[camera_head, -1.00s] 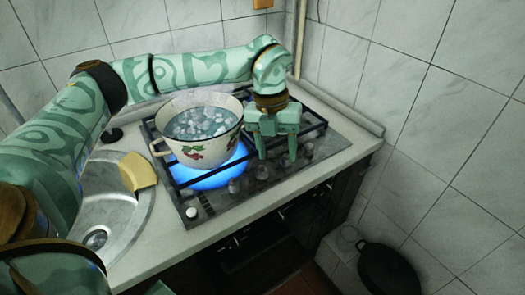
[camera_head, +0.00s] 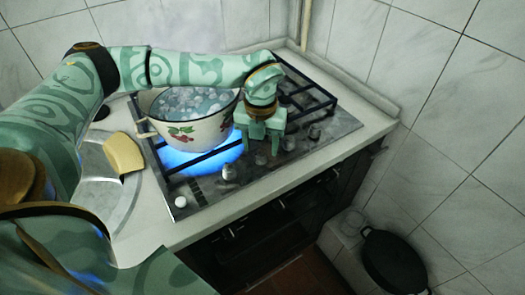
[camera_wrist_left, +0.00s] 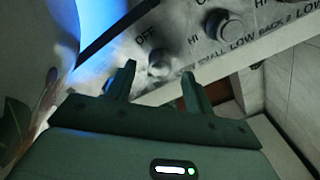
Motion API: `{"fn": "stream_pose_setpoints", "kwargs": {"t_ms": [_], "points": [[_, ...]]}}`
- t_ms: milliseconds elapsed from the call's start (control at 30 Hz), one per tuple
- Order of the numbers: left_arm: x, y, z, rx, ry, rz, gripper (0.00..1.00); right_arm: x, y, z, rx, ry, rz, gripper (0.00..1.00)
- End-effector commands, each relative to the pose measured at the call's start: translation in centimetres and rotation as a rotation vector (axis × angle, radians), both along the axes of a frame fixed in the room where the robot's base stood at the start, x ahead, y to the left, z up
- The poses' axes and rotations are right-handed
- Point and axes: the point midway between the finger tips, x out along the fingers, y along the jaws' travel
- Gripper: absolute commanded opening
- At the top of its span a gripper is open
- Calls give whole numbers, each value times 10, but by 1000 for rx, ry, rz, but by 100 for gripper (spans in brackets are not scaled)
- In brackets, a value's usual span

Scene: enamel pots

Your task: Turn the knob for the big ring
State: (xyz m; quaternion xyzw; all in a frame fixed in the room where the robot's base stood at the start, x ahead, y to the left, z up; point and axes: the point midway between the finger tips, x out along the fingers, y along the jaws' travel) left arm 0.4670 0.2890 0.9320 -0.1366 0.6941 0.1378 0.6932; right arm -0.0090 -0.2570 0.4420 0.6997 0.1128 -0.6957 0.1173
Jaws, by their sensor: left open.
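The gas hob (camera_head: 335,122) has a row of dark knobs along its front strip: a left one (camera_head: 229,172), one farther right (camera_head: 288,143) and an end one (camera_head: 314,131). My left gripper (camera_head: 260,152) points down over this strip, open and empty. In the left wrist view a knob (camera_wrist_left: 160,64) sits between its fingertips (camera_wrist_left: 158,78), with no clear contact. Another knob (camera_wrist_left: 222,25) is to the right. Printed words "OFF", "HI", "SMALL" and "LOW" show; which knob is the big ring's I cannot tell. My right gripper is out of view.
A white enamel pot (camera_head: 200,132) with cherries and bubbling water stands over a blue flame (camera_head: 190,158), close left of my gripper. A yellow piece (camera_head: 124,153) lies by the sink (camera_head: 118,192). A dark pan (camera_head: 393,262) is low at right.

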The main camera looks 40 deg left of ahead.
Motion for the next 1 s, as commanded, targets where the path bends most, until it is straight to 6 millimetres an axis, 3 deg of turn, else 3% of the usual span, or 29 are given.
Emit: {"fn": "stream_pose_setpoints", "kwargs": {"t_ms": [167, 467, 633, 667, 1000], "points": [[0, 0, -18, 0, 1, 1, 53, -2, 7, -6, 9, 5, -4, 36], [0, 0, -20, -1, -1, 0, 53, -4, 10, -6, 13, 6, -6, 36], [0, 0, -20, -1, -1, 0, 11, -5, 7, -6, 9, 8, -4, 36], [0, 0, -20, -1, -1, 0, 8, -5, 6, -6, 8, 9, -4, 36], [0, 0, -18, -1, -3, -35, 8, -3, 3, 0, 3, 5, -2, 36]]}}
